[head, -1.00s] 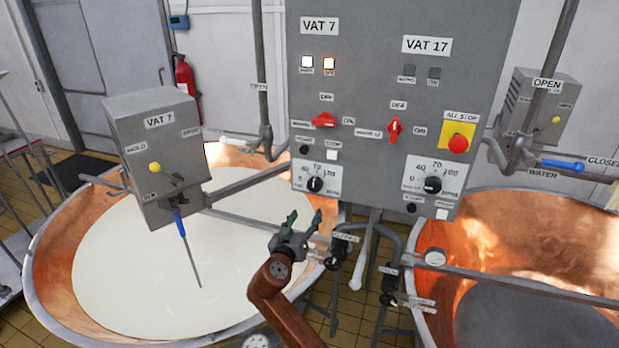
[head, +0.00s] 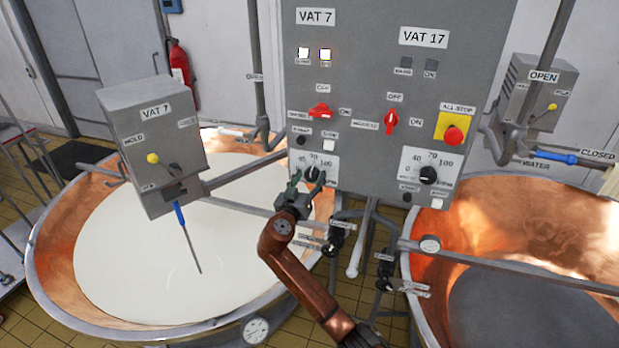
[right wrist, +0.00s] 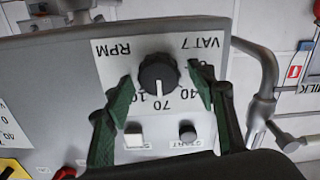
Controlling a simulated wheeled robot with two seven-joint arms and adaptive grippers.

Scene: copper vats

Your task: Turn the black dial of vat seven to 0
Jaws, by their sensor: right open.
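The black dial of vat seven (head: 312,172) is at the lower left of the grey control panel, on a white scale plate. In the right wrist view, where the panel is upside down, the dial (right wrist: 158,74) shows whole, its white mark pointing to about 70. My right gripper (head: 308,180) is open in front of the dial. In the wrist view its green fingers stand on either side of the dial with gaps, not visibly touching it. The fingers hide part of the scale. My left gripper is not in view.
Vat 17's dial (head: 428,175), the red vat seven switch (head: 319,111) and the red all-stop button (head: 453,135) are on the same panel. A white button (right wrist: 134,134) and a black button (right wrist: 187,131) sit close to the dial. Pipes with valves (head: 337,232) are below.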

